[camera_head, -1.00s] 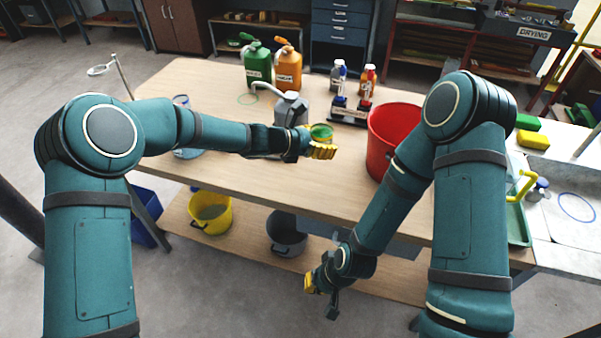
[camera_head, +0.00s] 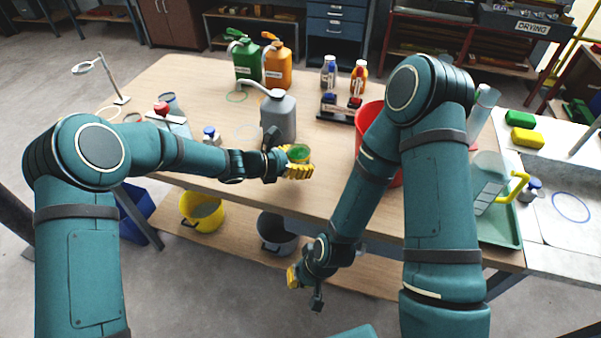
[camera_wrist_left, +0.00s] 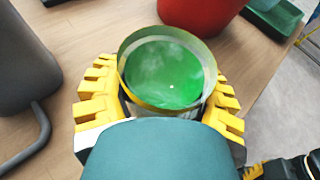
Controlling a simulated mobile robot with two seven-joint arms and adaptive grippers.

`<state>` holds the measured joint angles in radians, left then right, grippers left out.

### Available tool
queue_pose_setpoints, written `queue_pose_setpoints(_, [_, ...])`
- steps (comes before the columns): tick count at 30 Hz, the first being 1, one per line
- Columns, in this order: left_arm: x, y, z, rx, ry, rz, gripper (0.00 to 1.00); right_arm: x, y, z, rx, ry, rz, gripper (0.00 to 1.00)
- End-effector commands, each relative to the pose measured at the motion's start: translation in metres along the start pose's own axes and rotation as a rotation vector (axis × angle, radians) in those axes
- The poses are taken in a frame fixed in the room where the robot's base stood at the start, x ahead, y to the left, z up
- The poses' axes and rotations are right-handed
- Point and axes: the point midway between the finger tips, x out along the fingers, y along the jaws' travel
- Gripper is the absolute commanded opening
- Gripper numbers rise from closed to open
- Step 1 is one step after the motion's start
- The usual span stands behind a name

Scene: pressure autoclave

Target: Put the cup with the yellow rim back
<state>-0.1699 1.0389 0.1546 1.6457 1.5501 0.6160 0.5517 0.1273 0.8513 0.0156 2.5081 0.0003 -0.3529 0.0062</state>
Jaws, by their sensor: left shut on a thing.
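The cup with the yellow rim (camera_head: 299,154) holds green liquid and is in my left gripper (camera_head: 297,168), near the front edge of the wooden table. In the left wrist view the cup (camera_wrist_left: 208,60) is roughly upright between the yellow fingers of the left gripper (camera_wrist_left: 160,105), and its lower part is hidden. My right gripper (camera_head: 302,285) hangs low in front of the table, apart from the cup; its fingers are too small to judge.
A grey spouted can (camera_head: 281,118) stands just behind the cup. A red bucket (camera_head: 369,120) stands to the right, partly behind my right arm. A green jerrycan (camera_head: 246,63) and an orange one (camera_head: 277,66) stand behind.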

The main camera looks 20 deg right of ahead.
Motion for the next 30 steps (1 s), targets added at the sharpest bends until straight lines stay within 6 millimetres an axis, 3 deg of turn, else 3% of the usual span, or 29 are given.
queue_pose_setpoints(10, [0.013,0.0,-0.035,-0.002,0.001,0.0,0.18,0.006,0.002,0.003,-0.002,-0.006,-0.001,0.0])
queue_pose_setpoints(22, [0.015,0.001,-0.04,-0.001,0.0,0.001,0.18,0.01,0.004,0.003,-0.002,-0.007,-0.001,0.0])
queue_pose_setpoints(23, [0.015,0.001,-0.04,-0.001,0.0,0.001,0.66,0.009,0.004,0.003,-0.002,-0.007,-0.001,0.0])
queue_pose_setpoints(25, [0.015,0.001,-0.039,-0.001,0.001,0.001,0.91,0.009,0.003,0.003,-0.002,-0.007,-0.001,0.0])
queue_pose_setpoints(30, [0.015,0.001,-0.039,0.0,0.001,0.001,0.92,0.008,0.003,0.003,-0.002,-0.006,-0.001,0.0])
